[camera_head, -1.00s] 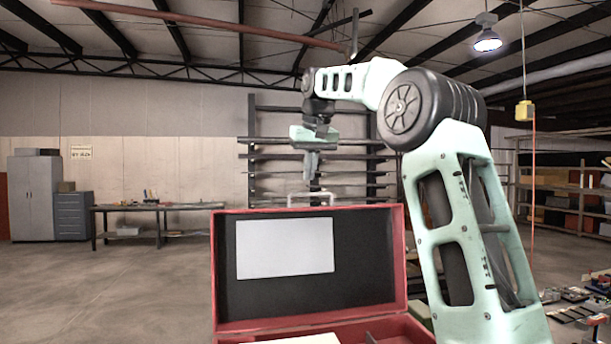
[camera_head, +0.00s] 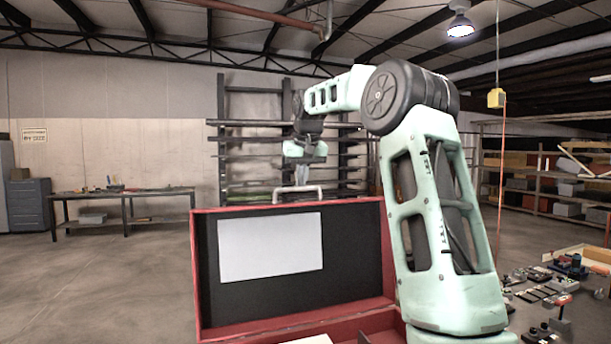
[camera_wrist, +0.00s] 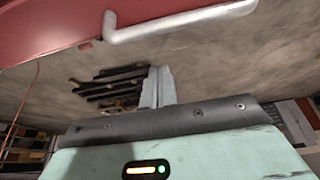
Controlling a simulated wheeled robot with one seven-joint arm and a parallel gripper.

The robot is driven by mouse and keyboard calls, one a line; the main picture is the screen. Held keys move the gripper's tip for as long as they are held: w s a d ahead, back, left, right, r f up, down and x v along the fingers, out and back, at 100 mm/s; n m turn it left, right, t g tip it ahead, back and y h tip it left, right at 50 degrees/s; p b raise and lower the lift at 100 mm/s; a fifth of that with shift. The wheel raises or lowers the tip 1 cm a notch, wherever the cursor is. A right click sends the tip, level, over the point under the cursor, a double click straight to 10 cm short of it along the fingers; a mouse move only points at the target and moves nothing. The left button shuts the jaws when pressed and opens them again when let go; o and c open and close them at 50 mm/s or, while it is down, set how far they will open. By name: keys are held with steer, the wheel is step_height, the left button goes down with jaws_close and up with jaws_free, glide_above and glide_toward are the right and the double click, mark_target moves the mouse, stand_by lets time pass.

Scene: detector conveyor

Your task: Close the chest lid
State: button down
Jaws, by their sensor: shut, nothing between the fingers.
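The red chest's lid (camera_head: 357,246) stands open and upright in the head view, with a black lining and a white panel (camera_head: 270,247) inside. A pale handle (camera_head: 298,188) rises behind the lid's top edge; it also shows in the wrist view (camera_wrist: 180,23) beside the red lid. My gripper (camera_head: 301,181) is just above and behind the lid's top edge, pointing down near the handle. In the wrist view my gripper's fingers (camera_wrist: 158,84) are together and empty, apart from the handle in the picture. Most of the chest body is below the head view.
A dark rack (camera_head: 240,140) stands behind the lid. A workbench (camera_head: 125,195) and a grey cabinet (camera_head: 28,205) are at the left. Shelves (camera_head: 545,195) and several tools and parts (camera_head: 560,290) are at the right. The floor left of the chest is clear.

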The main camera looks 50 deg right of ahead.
steer(key=shift+s+a+r+p, duration=0.15)
steer(key=shift+s+a, duration=0.2)
steer(key=shift+s, duration=0.2)
steer(key=shift+s+a+p, duration=0.2)
steer(key=shift+s+a, duration=0.15)
steer(key=shift+s, duration=0.2)
steer(key=shift+s+a+r+p, duration=0.15)
steer(key=shift+s+a, duration=0.2)
steer(key=shift+s, duration=0.2)
steer(key=shift+f, duration=0.1)
